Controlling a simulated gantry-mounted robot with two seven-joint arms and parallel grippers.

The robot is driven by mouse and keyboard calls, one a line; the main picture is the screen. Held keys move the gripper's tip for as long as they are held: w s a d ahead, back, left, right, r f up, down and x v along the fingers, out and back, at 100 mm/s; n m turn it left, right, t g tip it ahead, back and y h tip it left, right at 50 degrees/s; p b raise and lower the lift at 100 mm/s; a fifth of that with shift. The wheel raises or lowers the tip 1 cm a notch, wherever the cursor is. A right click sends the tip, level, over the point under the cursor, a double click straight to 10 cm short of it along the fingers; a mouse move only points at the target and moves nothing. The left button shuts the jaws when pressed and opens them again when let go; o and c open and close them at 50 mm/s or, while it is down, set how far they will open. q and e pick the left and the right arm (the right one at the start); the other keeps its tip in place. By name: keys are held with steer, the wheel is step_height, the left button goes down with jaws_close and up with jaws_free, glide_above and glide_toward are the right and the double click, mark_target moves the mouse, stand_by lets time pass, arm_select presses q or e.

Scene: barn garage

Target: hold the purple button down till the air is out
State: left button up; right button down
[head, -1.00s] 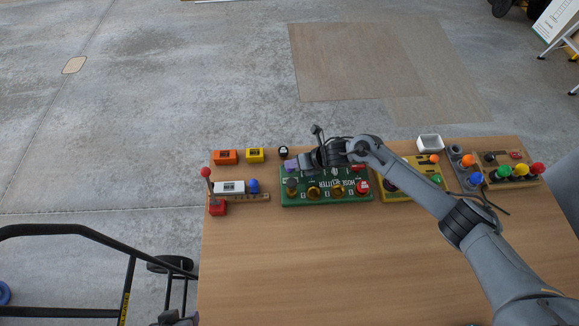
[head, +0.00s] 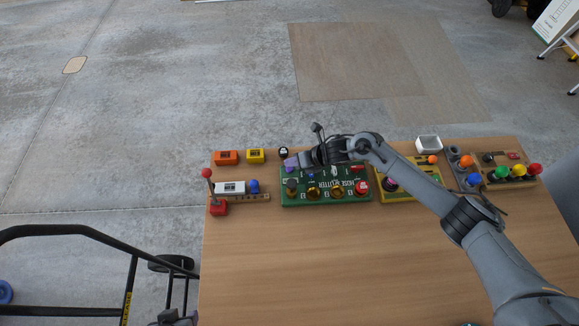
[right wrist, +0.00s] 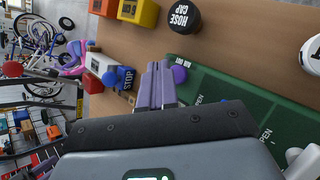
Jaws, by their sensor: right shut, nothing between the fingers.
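The purple button (right wrist: 179,74) is a round knob at the end of the green hose splitter board (right wrist: 225,92) in the right wrist view. My right gripper (right wrist: 160,68) has pale purple fingers, shut and empty, right beside the button. I cannot tell whether they touch or press it. In the head view my right gripper (head: 289,163) is at the upper left corner of the green board (head: 325,201), largely covering that corner.
A black hose cap (head: 283,152) stands behind the board. Yellow (head: 255,155) and orange (head: 226,157) boxes, a blue stop button (head: 254,186) and a red lever (head: 208,174) are to the left. A yellow panel (head: 395,198) is to the right. The front table is clear.

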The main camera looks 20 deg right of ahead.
mark_target(292, 169)
steer(key=shift+r, duration=0.2)
steer(key=shift+r+p, duration=1.65)
steer(key=shift+r, duration=0.65)
